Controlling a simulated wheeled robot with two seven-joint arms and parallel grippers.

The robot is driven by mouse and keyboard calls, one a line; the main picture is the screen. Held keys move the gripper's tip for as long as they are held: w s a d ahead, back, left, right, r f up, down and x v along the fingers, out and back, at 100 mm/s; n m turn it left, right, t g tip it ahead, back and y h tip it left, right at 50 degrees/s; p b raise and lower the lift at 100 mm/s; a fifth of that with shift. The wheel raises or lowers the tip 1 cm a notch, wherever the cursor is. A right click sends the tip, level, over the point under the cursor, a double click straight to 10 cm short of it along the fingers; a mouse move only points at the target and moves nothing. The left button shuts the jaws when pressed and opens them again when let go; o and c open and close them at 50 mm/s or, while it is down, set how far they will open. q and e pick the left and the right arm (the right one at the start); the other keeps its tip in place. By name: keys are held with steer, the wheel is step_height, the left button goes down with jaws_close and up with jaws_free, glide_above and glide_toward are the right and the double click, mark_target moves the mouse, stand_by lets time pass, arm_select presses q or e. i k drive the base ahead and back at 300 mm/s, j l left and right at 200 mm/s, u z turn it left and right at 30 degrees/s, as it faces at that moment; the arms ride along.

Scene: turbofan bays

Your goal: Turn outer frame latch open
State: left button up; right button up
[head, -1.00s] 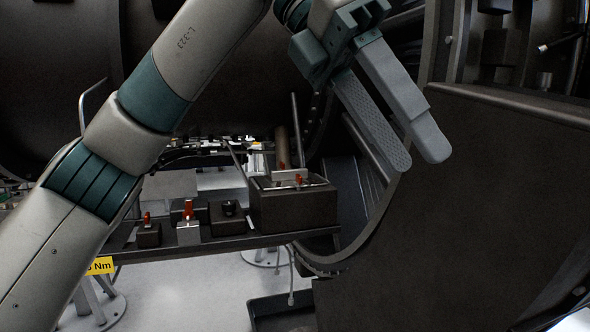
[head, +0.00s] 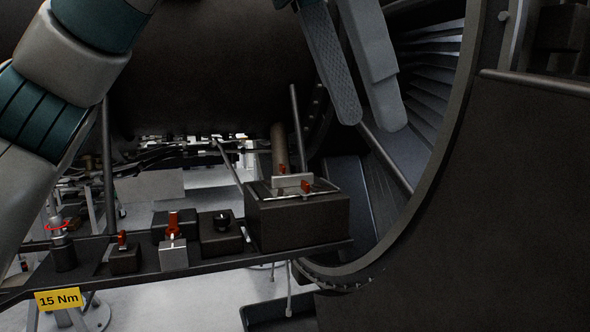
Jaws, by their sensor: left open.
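My left gripper (head: 368,114) hangs down from the top edge, its two long grey fingers apart and nothing between them. Its fingertips show in front of the opening of the round engine frame (head: 453,135), which curves down the right half of the head view. I cannot pick out the outer frame latch. A slanted grey rod (head: 388,160) runs just below the fingertips; I cannot tell what it is or whether they touch it. My right gripper is not in view.
A narrow shelf (head: 205,265) at lower left carries dark blocks with orange-red parts and a larger dark box (head: 298,220). A yellow "15 Nm" sign (head: 58,299) is at its front. A large dark panel (head: 510,210) fills the right.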

mark_target(305, 186)
steer(key=i+j, duration=0.25)
steer(key=i, duration=0.25)
steer(key=i+j, duration=0.3)
steer(key=i, duration=0.15)
